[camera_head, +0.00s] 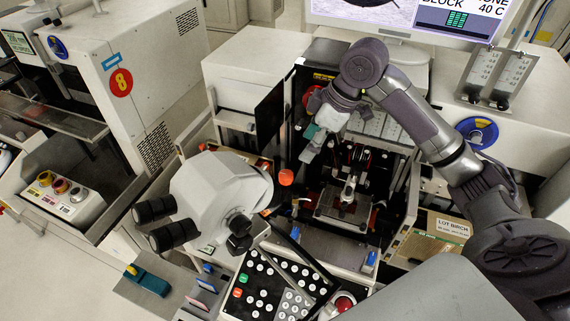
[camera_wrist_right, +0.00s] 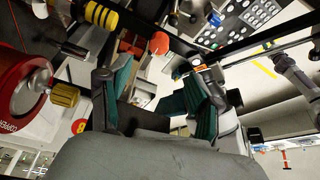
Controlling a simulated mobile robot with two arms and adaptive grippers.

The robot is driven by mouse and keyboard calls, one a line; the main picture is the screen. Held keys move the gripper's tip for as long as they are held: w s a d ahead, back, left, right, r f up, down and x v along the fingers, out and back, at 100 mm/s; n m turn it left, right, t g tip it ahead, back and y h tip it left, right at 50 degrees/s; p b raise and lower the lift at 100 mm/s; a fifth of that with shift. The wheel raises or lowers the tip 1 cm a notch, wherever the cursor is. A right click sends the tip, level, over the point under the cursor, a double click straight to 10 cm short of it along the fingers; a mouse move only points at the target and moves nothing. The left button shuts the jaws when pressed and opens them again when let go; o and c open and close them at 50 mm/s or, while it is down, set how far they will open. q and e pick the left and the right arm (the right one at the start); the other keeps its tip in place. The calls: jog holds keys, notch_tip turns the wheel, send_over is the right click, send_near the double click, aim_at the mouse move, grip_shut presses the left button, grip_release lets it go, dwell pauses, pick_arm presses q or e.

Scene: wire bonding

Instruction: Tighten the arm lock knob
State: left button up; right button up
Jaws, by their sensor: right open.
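An orange-red knob (camera_head: 286,177), which looks like the arm lock knob, stands beside the microscope head (camera_head: 215,190), left of the bonding stage. In the right wrist view an orange knob (camera_wrist_right: 160,42) shows beyond the fingertips. My right gripper (camera_head: 309,143) hangs above and slightly right of the knob, apart from it. Its green-padded fingers are spread with nothing between them in the wrist view (camera_wrist_right: 160,95). My left gripper is out of view.
The bonding stage (camera_head: 343,206) sits inside the open machine bay, below my right gripper. A button panel (camera_head: 275,285) lies in front. A monitor (camera_head: 420,15) stands behind. The wrist view shows a red copper spool (camera_wrist_right: 22,90) with a yellow knob close on the left.

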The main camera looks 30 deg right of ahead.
aim_at(287, 174)
jog(key=p+x, duration=0.2)
jog(key=x, duration=0.8)
jog(key=shift+w+a+p, duration=0.15)
jog(key=shift+w+p, duration=0.05)
jog(key=shift+p, duration=0.15)
jog(key=shift+f, duration=0.4)
jog(key=shift+a+f, duration=0.1)
jog(key=shift+f, duration=0.1)
jog(key=shift+w+f, duration=0.1)
jog(key=shift+f, duration=0.1)
jog(key=c, duration=0.8)
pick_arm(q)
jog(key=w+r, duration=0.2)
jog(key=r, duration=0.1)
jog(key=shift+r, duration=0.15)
pick_arm(e)
jog(key=c, duration=0.4)
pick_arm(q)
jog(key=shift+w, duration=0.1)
pick_arm(e)
jog(key=shift+o, duration=0.2)
